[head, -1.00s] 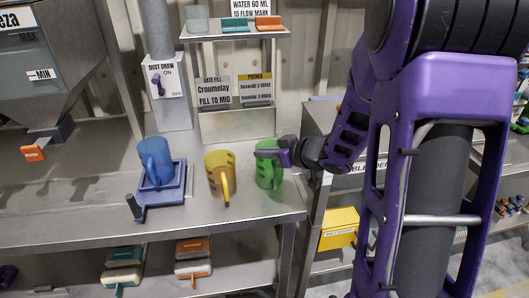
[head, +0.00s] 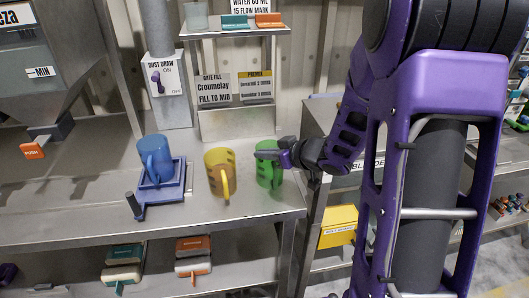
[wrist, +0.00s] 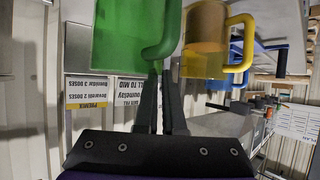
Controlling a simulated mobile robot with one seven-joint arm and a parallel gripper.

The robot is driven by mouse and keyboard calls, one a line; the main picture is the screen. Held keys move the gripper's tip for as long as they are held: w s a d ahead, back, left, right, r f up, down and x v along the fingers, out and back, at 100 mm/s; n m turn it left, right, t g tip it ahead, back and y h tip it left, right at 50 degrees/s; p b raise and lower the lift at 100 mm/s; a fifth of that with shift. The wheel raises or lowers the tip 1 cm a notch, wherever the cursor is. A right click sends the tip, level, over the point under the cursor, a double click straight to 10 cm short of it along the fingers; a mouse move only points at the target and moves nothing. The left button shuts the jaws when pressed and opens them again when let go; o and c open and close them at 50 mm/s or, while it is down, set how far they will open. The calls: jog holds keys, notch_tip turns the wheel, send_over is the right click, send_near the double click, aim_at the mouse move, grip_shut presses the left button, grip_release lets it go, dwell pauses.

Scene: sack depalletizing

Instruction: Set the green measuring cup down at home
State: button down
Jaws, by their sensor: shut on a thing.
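The green measuring cup (head: 266,168) is upright at the right end of the steel bench, beside the yellow cup (head: 219,172). Its base is at or very near the bench top; I cannot tell for sure whether it touches. My gripper (head: 281,158) reaches in from the right and is shut on the green cup. In the wrist view, the fingers (wrist: 160,100) meet the green cup (wrist: 125,35) by its handle, and the yellow cup (wrist: 205,40) is close beside it. The fingertips are partly hidden by the cup.
A blue cup (head: 155,158) stands on a blue holder (head: 172,190) at the left of the yellow cup. The steel bench (head: 245,212) has clear room at the front. A small raised shelf with signs (head: 237,122) stands behind. A yellow box (head: 338,227) is below right.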

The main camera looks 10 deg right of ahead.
jog(key=c, duration=0.9)
grip_release()
jog(key=shift+c, duration=0.2)
jog(key=p+v, duration=0.4)
jog(key=v, duration=1.3)
jog(key=shift+r, duration=0.2)
jog(key=shift+d, duration=0.15)
